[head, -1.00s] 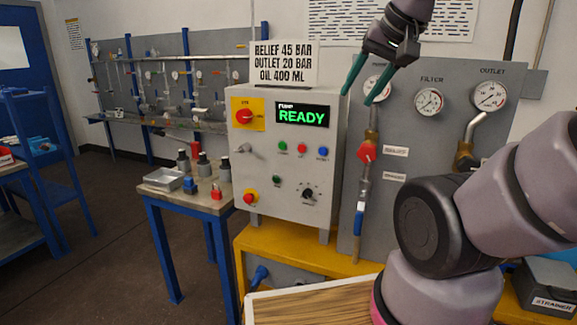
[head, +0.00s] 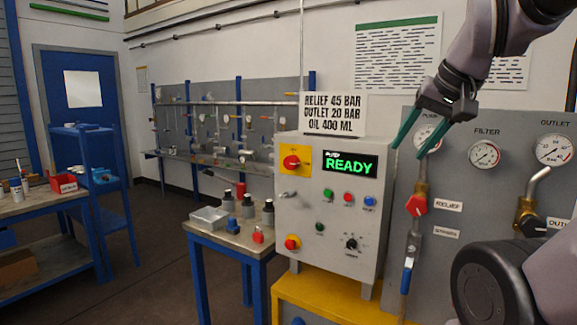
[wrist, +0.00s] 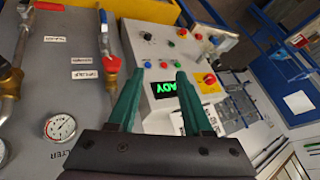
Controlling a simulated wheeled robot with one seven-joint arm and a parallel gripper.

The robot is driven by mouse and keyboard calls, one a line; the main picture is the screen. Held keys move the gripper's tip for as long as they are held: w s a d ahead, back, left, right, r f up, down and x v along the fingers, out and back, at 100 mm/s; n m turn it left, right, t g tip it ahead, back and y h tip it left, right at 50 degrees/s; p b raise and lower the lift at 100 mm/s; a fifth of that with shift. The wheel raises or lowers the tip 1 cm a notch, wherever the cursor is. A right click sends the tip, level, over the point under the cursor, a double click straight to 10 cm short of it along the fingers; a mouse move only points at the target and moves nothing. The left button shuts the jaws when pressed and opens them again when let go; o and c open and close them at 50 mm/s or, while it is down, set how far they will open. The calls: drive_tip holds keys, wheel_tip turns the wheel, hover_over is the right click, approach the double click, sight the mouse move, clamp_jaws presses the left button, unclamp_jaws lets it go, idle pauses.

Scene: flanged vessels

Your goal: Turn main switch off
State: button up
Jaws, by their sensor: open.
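The main switch (head: 291,162) is a red rotary knob on a yellow plate at the upper left of the grey control box (head: 315,222). In the wrist view the main switch (wrist: 209,79) shows to the right of the fingers. The box's display (head: 349,165) reads READY in green. My gripper (head: 407,152) has two green fingers, apart and empty, in front of the pressure-gauge panel's left edge, right of the box and well away from the switch. In the wrist view my gripper (wrist: 153,82) spans the display, its fingers pointing at the box.
Several coloured buttons and a black knob (head: 351,243) sit lower on the box, with a red button (head: 292,242) at lower left. A gauge panel (head: 470,190) with a red-handled valve (head: 416,205) stands at right. A small table (head: 240,240) with bottles is at left.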

drive_tip(key=o, duration=0.7)
drive_tip(key=shift+w+f+g, duration=0.2)
drive_tip(key=shift+w+g, duration=0.1)
drive_tip(key=shift+w, duration=0.05)
drive_tip(key=w+f+g+h, duration=0.4)
drive_tip(key=w+f+h, duration=0.1)
drive_tip(key=w, duration=0.5)
drive_tip(key=n+t+h, duration=0.6)
drive_tip(key=t+h, duration=0.1)
drive_tip(key=t, duration=0.5)
approach(289, 162)
drive_tip(key=x, duration=0.9)
drive_tip(key=shift+w+d+f, duration=0.1)
drive_tip(key=shift+w, duration=0.15)
